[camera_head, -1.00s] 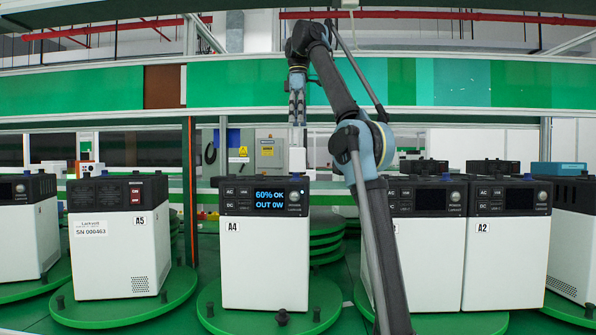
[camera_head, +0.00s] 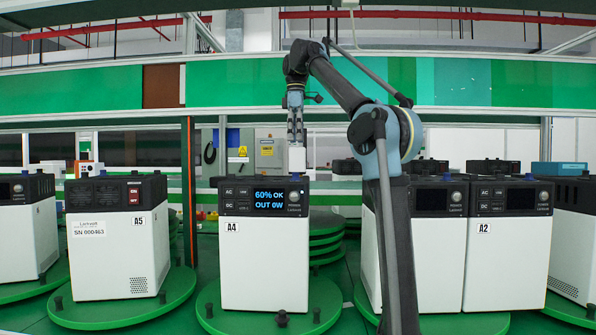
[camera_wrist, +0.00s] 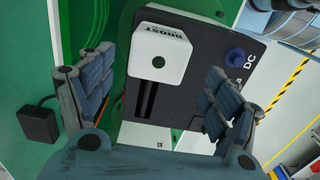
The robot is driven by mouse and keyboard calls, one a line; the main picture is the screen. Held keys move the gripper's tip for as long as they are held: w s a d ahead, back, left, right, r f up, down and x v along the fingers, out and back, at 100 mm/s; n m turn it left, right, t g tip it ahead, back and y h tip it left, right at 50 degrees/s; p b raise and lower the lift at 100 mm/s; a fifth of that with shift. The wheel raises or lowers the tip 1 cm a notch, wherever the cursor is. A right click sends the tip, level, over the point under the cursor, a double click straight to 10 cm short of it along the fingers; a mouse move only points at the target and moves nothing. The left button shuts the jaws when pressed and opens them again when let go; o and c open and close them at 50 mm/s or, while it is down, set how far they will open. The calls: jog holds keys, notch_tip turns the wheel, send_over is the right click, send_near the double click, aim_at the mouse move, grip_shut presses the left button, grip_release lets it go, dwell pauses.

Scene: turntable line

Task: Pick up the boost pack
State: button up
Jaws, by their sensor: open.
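The boost pack (camera_wrist: 158,62) is a small white block with "BOOST" lettering and a round dark hole. In the wrist view it sits on the dark top of a power unit, beside a long black slot. In the head view the white pack (camera_head: 297,158) stands at the rear right of the top of unit A4 (camera_head: 264,240). My gripper (camera_head: 296,138) is above the pack and points down. In the wrist view the open gripper (camera_wrist: 156,98) has one finger to each side, with the pack between and beyond them. The fingers appear clear of it.
Unit A5 (camera_head: 117,240) stands to the left and unit A2 (camera_head: 506,250) to the right, on green turntables. A blue knob (camera_wrist: 235,56) rises from the unit's top near the pack. Green shelf panels (camera_head: 240,85) run behind my arm.

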aim_at(297, 165)
notch_tip(297, 165, down, 6)
jog(key=shift+r, duration=0.1)
jog(key=shift+w+d+f, duration=0.1)
jog(key=shift+d+f, duration=0.05)
jog(key=shift+f, duration=1.2)
jog(key=shift+w+d+f, duration=0.1)
jog(key=shift+d+f, duration=0.05)
jog(key=shift+f, duration=1.15)
jog(key=c, duration=1.8)
jog(key=shift+o, duration=0.2)
jog(key=shift+r, duration=0.55)
jog(key=shift+c, duration=0.8)
notch_tip(297, 165, up, 8)
jog(key=shift+r, duration=0.45)
grip_shut()
